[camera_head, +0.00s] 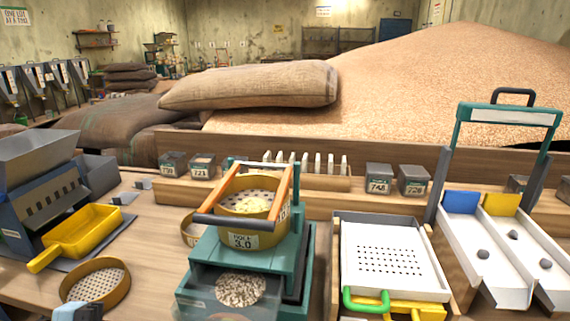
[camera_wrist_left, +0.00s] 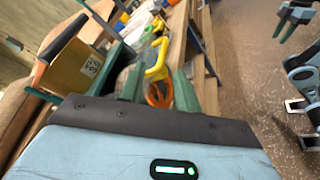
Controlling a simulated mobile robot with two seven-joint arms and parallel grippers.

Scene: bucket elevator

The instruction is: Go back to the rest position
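A light-blue piece of my left arm (camera_head: 78,312) shows at the bottom left edge of the head view, close to a round sieve. A light-blue housing with a green light (camera_wrist_left: 140,150) fills the bottom of the left wrist view. Light-blue and dark robot parts (camera_wrist_left: 305,75) stand at the right edge of the left wrist view, above the floor. No arm comes in from the right in the head view.
A teal sieve machine (camera_head: 200,272) holds a round brass sieve (camera_head: 262,222) with an orange-sided handle. A yellow scoop (camera_head: 85,230) and a brass sieve (camera_head: 122,286) lie left. A white perforated tray (camera_head: 388,232) and a white two-channel chute (camera_head: 478,240) stand right. Grain is heaped behind.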

